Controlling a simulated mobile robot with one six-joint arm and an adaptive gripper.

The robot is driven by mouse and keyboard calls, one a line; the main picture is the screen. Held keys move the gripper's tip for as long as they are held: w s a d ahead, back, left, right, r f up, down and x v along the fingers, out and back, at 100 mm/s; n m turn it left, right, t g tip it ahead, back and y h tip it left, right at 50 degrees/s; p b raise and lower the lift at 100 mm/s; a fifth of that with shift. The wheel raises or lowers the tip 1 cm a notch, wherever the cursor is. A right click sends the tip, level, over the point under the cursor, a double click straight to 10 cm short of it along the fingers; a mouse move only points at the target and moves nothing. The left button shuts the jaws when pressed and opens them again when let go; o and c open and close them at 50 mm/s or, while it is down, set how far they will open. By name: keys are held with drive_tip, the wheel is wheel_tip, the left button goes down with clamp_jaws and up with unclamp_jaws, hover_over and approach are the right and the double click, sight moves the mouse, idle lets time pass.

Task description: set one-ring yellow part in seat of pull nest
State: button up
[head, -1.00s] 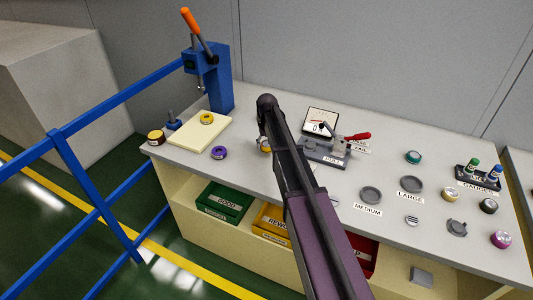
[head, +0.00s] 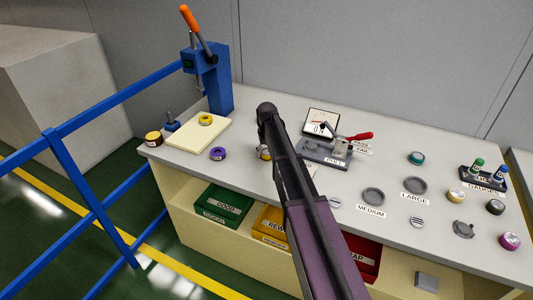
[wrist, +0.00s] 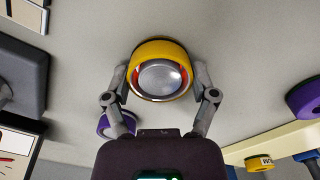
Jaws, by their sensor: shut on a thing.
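My gripper (wrist: 160,88) is shut on a yellow part (wrist: 148,47) with a silver dome and an orange-red inner band, in the wrist view. The fingers clasp it from both sides. Its ring marks cannot be made out. In the head view only a sliver of this yellow part (head: 264,155) shows beside my arm, over the bench left of the pull nest. The pull nest (head: 335,159) is a grey block labelled PULL with a red-handled lever.
Another yellow part (head: 206,121) lies on a cream board (head: 190,138) by the blue press (head: 218,85). A purple part (head: 217,154) stands near the front edge. A dial gauge (head: 322,121) stands behind the nest. Grey round nests (head: 373,196) and loose parts occupy the right side.

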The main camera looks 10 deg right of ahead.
drive_tip(key=o, duration=1.2)
wheel_tip(320, 180, up, 2)
drive_tip(key=p, duration=0.2)
drive_tip(key=shift+r+p, duration=0.25)
drive_tip(key=shift+p, duration=0.15)
drive_tip(key=r+p, duration=0.2)
drive_tip(key=shift+s+d+r+p, duration=0.15)
drive_tip(key=shift+s+r+p, duration=0.1)
drive_tip(key=shift+r+p, duration=0.15)
wheel_tip(320, 180, up, 8)
drive_tip(key=p, duration=0.8)
drive_tip(key=shift+r, duration=0.2)
drive_tip(key=shift+s, duration=0.1)
drive_tip(key=s, duration=2.8)
drive_tip(key=shift+s+a+m, duration=0.2)
drive_tip(key=shift+s+m, duration=0.1)
drive_tip(key=shift+s, duration=0.05)
